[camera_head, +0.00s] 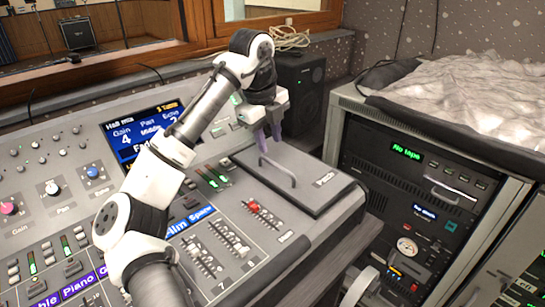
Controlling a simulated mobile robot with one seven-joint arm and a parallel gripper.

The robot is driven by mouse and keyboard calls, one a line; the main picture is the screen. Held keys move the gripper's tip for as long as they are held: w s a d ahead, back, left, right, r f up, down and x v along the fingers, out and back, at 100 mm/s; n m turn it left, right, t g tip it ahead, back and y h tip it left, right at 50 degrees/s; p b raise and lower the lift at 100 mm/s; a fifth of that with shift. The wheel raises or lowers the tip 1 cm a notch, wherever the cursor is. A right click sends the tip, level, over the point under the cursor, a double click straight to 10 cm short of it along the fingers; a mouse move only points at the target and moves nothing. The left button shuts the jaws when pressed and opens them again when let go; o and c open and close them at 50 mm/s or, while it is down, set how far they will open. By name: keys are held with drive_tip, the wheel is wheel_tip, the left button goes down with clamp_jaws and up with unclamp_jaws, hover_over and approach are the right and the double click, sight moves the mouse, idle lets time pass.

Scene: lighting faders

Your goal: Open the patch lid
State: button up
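The patch lid (315,197) is a flat dark grey panel at the right end of the mixing console, with a small white label near its right edge. It lies shut, level with the console. A grey bar handle (281,172) stands up from its left part. My gripper (268,139) points down above the lid's far left part, just behind the handle. Its two purplish fingers are apart with nothing visible between them. It does not appear to hold the handle.
Faders, one with a red cap (253,207), lie left of and in front of the lid. A lit screen (140,130) is at the console's back. A black speaker (298,90) stands behind the lid. An equipment rack (408,195) stands to the right.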

sight(274, 163)
drive_tip(key=f, duration=0.4)
drive_tip(key=w+f, duration=0.1)
drive_tip(key=f, duration=0.1)
drive_tip(key=shift+d, duration=0.4)
drive_tip(key=shift+c, duration=0.2)
clamp_jaws()
